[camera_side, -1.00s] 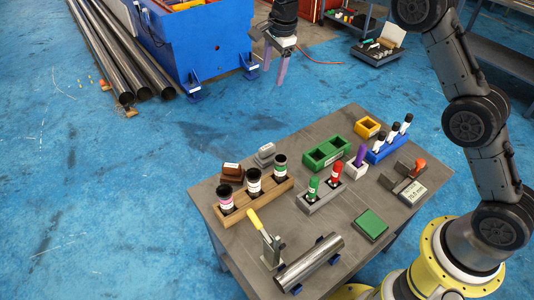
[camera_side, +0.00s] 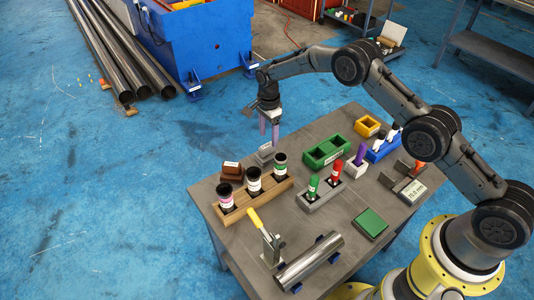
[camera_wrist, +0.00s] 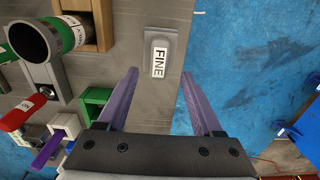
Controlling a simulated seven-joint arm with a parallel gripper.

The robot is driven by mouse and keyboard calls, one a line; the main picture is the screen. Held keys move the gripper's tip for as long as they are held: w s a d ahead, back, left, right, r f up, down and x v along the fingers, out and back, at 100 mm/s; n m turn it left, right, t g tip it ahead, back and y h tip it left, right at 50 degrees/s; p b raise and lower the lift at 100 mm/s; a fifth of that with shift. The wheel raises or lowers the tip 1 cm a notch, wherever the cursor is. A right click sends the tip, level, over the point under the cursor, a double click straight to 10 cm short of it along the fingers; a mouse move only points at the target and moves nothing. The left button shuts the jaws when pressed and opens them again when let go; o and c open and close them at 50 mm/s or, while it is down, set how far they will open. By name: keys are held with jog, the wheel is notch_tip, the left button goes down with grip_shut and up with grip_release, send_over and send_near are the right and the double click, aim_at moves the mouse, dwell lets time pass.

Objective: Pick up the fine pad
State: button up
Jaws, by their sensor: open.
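The fine pad is a small grey block (camera_wrist: 159,60) with a white label reading FINE. It lies near the tabletop edge, and it also shows at the back of the table in the side view (camera_side: 265,155). My gripper (camera_wrist: 160,76) is open, its two purple fingers spread apart with nothing between them. In the side view my gripper (camera_side: 269,136) hangs just behind and above the pad, fingers pointing down. In the wrist view the pad lies ahead of the gap between the fingertips. I cannot tell the exact height above it.
A brown pad (camera_side: 231,171) lies left of the fine pad. The wooden rack (camera_side: 276,190) with several dark containers stands in front. The table edge is close behind the pad, with blue floor (camera_wrist: 235,60) beyond.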

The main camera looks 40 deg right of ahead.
aim_at(267, 145)
jog(key=shift+s+a+f, duration=0.1)
jog(key=shift+a+f, duration=0.1)
jog(key=shift+f, duration=1.2)
jog(key=shift+a+f, duration=0.15)
jog(key=shift+f, duration=1.2)
grip_shut()
